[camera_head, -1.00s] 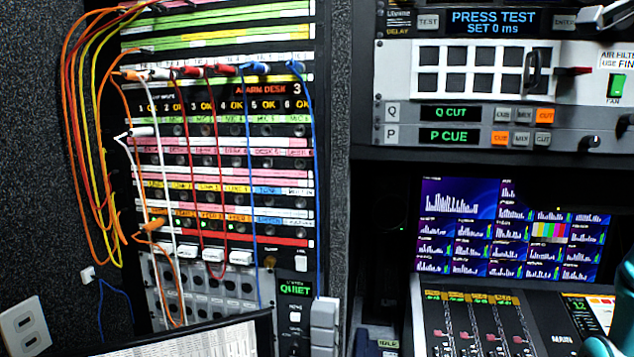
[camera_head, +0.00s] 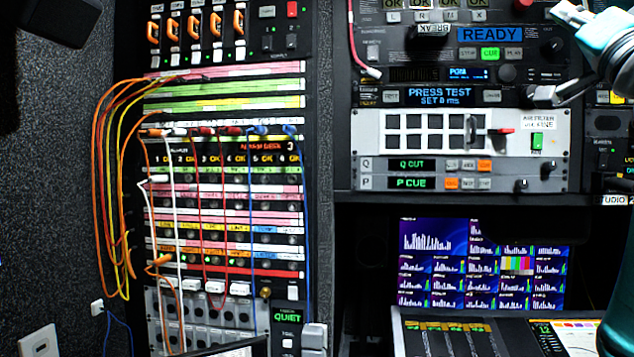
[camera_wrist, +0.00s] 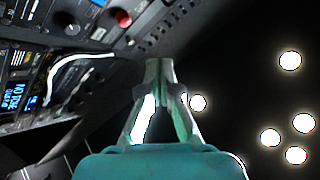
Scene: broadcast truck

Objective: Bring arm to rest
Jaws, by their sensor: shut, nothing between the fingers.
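My gripper (camera_wrist: 160,72) shows in the wrist view with its two fingertips together and nothing between them. It points up at a dark area by the edge of an equipment panel, touching nothing that I can make out. In the head view, part of my teal arm (camera_head: 612,50) stands at the right edge. Most of the arm is cut off by the frame.
A patch bay (camera_head: 225,215) with orange, yellow, red, white and blue cables fills the left. Below are a monitor (camera_head: 480,265) and a mixing desk (camera_head: 400,338). Round lights (camera_wrist: 290,61) show against dark space.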

